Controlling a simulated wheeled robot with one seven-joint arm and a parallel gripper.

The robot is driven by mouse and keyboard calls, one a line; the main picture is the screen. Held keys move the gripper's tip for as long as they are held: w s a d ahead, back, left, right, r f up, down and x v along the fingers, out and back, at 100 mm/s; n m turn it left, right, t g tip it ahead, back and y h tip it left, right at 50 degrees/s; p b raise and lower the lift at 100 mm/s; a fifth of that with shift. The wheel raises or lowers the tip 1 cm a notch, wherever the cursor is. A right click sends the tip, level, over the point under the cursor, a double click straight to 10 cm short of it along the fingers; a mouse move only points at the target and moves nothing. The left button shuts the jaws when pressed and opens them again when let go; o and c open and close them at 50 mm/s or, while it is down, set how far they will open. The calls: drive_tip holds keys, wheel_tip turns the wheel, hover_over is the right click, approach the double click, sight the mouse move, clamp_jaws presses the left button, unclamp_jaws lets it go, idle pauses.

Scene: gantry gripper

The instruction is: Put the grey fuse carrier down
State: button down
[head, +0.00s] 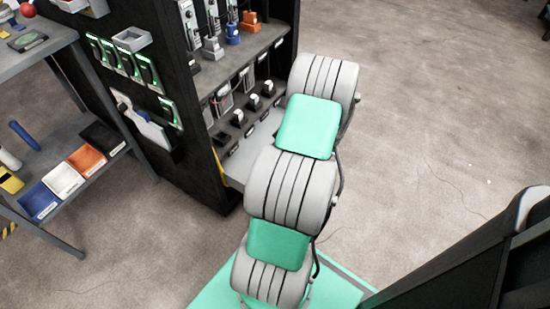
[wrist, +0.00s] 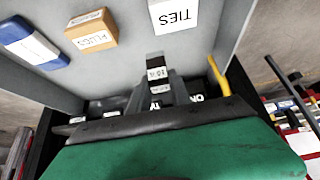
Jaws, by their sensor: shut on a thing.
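In the wrist view, my gripper (wrist: 166,88) is shut on a small grey block with a white label, which I take to be the grey fuse carrier (wrist: 156,68). The label is small and hard to read. The carrier is over a pale grey surface (wrist: 115,75); I cannot tell whether it touches that surface. My gripper's green and black body hides the lower part of this view. In the head view, my arm reaches toward the dark cabinet, and my gripper and the held carrier are hidden behind the arm.
In the wrist view, a blue box (wrist: 32,42), an orange PLUGS box (wrist: 91,29) and a white TIES box (wrist: 172,18) sit on the pale surface. A yellow bar (wrist: 218,76) is at the right. The dark cabinet (head: 190,150) holds several devices; open floor (head: 430,130) lies right.

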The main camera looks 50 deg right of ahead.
drive_tip(key=d+f, duration=0.1)
drive_tip(key=w+d+f+b, duration=0.1)
drive_tip(key=f, duration=0.1)
drive_tip(key=d+f+b, duration=0.1)
drive_tip(key=f, duration=0.1)
drive_tip(key=shift+w+d, duration=0.2)
drive_tip(key=shift+w, duration=0.1)
drive_tip(key=shift+w+d+f+b, duration=0.1)
drive_tip(key=shift+d+f+b, duration=0.1)
drive_tip(key=shift+f+b, duration=1.3)
drive_tip(key=c, duration=1.2)
unclamp_jaws()
drive_tip(key=shift+f+p, duration=0.35)
drive_tip(key=shift+p, duration=0.2)
